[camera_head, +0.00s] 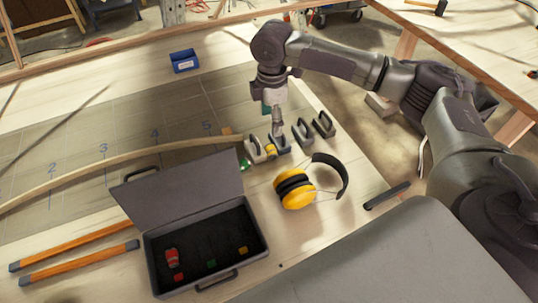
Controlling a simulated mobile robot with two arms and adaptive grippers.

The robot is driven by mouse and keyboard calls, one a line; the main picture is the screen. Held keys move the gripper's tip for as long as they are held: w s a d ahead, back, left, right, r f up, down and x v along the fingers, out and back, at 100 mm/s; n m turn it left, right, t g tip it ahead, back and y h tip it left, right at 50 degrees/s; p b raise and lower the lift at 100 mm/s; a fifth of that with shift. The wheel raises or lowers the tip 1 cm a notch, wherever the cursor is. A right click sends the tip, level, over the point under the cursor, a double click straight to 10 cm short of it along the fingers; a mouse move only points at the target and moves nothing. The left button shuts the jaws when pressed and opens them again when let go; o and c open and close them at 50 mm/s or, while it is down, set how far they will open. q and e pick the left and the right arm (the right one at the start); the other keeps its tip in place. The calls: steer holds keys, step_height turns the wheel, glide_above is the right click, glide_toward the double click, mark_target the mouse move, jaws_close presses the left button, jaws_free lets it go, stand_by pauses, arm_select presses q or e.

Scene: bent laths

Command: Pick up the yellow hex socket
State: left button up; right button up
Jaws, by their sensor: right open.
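The yellow hex socket (270,151) looks like the small yellow piece on the table, among the dark clamps. My right gripper (277,132) points down just above and behind it, close to the clamps. It is open, and no object shows between its fingers. The contact between fingertips and clamps is too small to tell. My left gripper is out of view.
Dark clamps (325,125) stand in a row by the gripper. A green piece (245,164) lies left of them. Yellow earmuffs (296,190) lie in front. An open case (150,262) holds small red, green and yellow pieces. A bent lath (120,160) runs left. A blue bin (184,61) stands behind.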

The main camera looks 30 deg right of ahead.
steer(key=p, duration=0.2)
glide_above(271, 148)
steer(key=s, duration=0.1)
steer(key=f, duration=0.8)
steer(key=shift+a+f, duration=0.1)
steer(key=shift+a, duration=0.2)
steer(key=shift+w+f, duration=0.2)
steer(key=shift+f, duration=0.35)
steer(key=f, duration=0.1)
steer(key=f+p, duration=0.1)
steer(key=f, duration=0.2)
steer(key=shift+w+d+f+p, duration=0.15)
steer(key=shift+w+d+p, duration=0.05)
steer(key=shift+d+p, duration=0.1)
steer(key=shift+f, duration=0.25)
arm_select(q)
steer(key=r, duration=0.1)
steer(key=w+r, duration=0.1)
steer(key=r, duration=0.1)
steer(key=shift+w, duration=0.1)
arm_select(e)
steer(key=c, duration=1.3)
